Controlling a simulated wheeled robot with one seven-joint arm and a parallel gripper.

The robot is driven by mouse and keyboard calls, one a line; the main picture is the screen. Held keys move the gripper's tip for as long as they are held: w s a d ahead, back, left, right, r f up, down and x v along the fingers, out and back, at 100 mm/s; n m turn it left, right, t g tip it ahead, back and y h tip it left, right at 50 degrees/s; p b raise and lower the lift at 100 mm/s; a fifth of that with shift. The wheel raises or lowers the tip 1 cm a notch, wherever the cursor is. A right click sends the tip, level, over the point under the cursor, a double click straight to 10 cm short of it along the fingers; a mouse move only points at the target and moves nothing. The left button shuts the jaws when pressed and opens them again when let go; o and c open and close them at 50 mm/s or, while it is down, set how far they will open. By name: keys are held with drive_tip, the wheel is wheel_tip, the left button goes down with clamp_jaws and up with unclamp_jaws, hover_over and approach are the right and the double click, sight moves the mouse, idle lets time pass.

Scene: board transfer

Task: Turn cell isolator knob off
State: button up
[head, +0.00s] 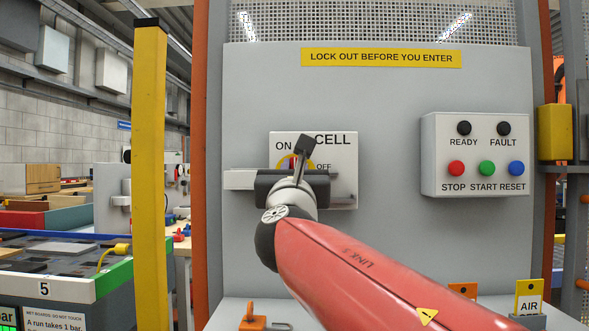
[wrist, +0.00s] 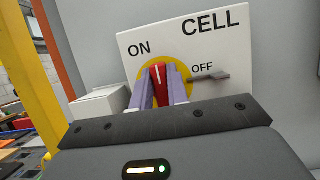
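The cell isolator knob (wrist: 157,83) is a red bar handle on a round yellow disc (wrist: 183,66), on a white plate (wrist: 230,50) marked CELL, ON and OFF. In the wrist view the bar stands roughly upright, its top nearer ON than OFF. My gripper (wrist: 160,76) has one finger on each side of the bar, and red fills the gap between them, so it looks shut on it. The fingers and gripper body hide the lower part of the knob. In the head view my wrist covers much of the plate (head: 346,145).
A grey tab (wrist: 210,76) sticks out beside OFF. A button box (head: 478,118) with lamps and STOP, START and RESET buttons is at the right. A yellow post (head: 149,170) stands at the left. Hooks and an AIR tag (head: 529,298) are below.

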clamp_jaws()
drive_tip(key=shift+m, duration=0.4)
drive_tip(key=shift+d+f+m+g+h, duration=0.15)
drive_tip(key=shift+m+g+h, duration=0.95)
drive_tip(key=shift+m, duration=2.5)
drive_tip(key=shift+d+f+m+g+h, duration=0.2)
drive_tip(key=shift+m+g+h, duration=0.85)
drive_tip(key=shift+m, duration=2.55)
drive_tip(key=shift+d+f+m+g+h, duration=0.15)
drive_tip(key=shift+m+g+h, duration=0.9)
drive_tip(key=shift+m, duration=2.55)
drive_tip(key=o, duration=0.7)
unclamp_jaws()
